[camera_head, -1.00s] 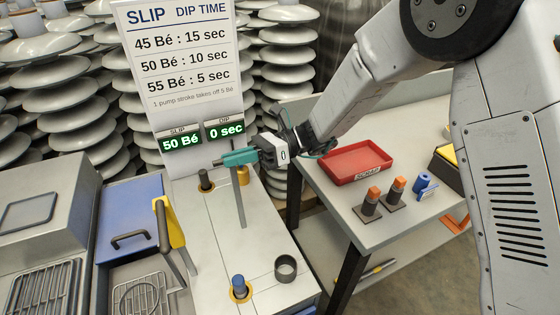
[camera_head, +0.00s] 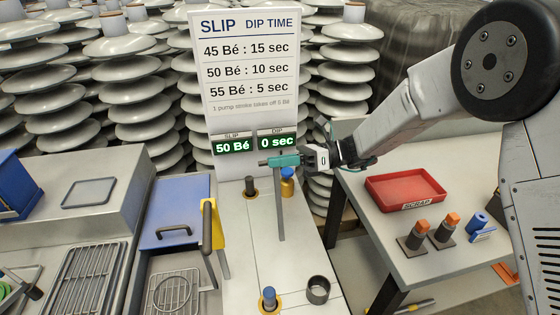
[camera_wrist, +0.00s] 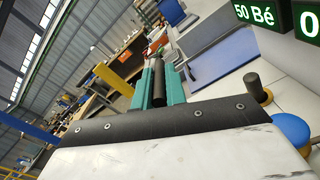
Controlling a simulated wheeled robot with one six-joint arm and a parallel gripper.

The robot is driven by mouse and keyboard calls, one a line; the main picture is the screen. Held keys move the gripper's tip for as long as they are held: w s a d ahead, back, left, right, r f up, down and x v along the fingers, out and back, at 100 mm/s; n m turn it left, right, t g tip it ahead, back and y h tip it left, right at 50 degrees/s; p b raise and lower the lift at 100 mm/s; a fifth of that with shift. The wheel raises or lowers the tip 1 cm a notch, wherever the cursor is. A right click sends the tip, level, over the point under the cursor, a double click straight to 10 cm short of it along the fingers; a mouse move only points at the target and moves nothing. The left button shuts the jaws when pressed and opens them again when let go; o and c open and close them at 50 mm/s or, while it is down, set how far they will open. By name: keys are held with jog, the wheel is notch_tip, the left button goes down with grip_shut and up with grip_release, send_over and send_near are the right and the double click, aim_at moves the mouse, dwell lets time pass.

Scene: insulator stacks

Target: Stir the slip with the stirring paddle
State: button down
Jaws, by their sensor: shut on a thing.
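My gripper (camera_head: 272,161), with teal fingers, is shut on the stirring paddle (camera_head: 281,205). The paddle's thin grey shaft hangs nearly upright over the pale worktop. In the wrist view its dark handle end (camera_wrist: 159,84) sits between the teal fingers. I cannot tell whether the paddle's lower end touches the worktop. The slip itself does not show clearly. A sign (camera_head: 250,65) behind the gripper lists dip times, and its displays read slip 50 Bé (camera_head: 233,146) and dip 0 sec (camera_head: 277,141).
Beside the paddle stand a yellow-and-blue post (camera_head: 287,190) and a dark post (camera_head: 250,186). A blue-topped plunger (camera_head: 269,297) and a dark ring cup (camera_head: 318,290) are in front. A blue lid (camera_head: 172,205) is left. A red scrap tray (camera_head: 385,199) is on the right table.

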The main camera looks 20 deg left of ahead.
jog(key=c, duration=1.5)
grip_release()
jog(key=shift+a+f, duration=0.1)
jog(key=shift+f, duration=0.1)
jog(key=shift+o, duration=0.2)
jog(key=shift+w, duration=0.15)
jog(key=v, duration=0.7)
jog(key=shift+d, duration=0.4)
jog(key=shift+w+r, duration=0.1)
